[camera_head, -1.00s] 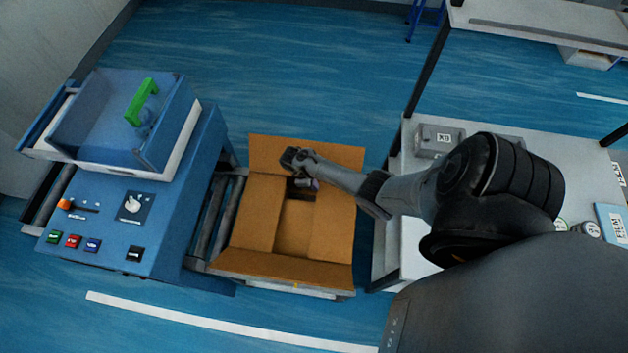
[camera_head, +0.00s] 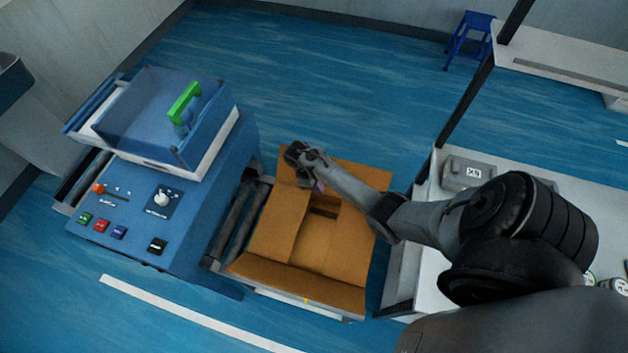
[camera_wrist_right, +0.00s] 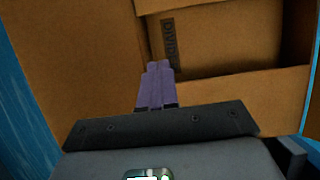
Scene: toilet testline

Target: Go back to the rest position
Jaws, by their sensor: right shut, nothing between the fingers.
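My right gripper (camera_head: 318,184) is over the far part of an open cardboard box (camera_head: 290,272), reached from the right by my dark grey arm. In the right wrist view its purple fingers (camera_wrist_right: 157,85) are together with nothing between them, and they point toward the box opening. The box flaps (camera_wrist_right: 75,60) show around the fingers, and the box inside (camera_wrist_right: 222,40) has dark print on a brown surface. I cannot tell whether the fingers touch the box. My left gripper is not in the head view.
The box sits on a roller conveyor (camera_head: 236,222). At right is a grey table (camera_head: 425,180) with a grey container (camera_head: 467,172). Blue floor (camera_head: 330,80) beyond the box is clear.

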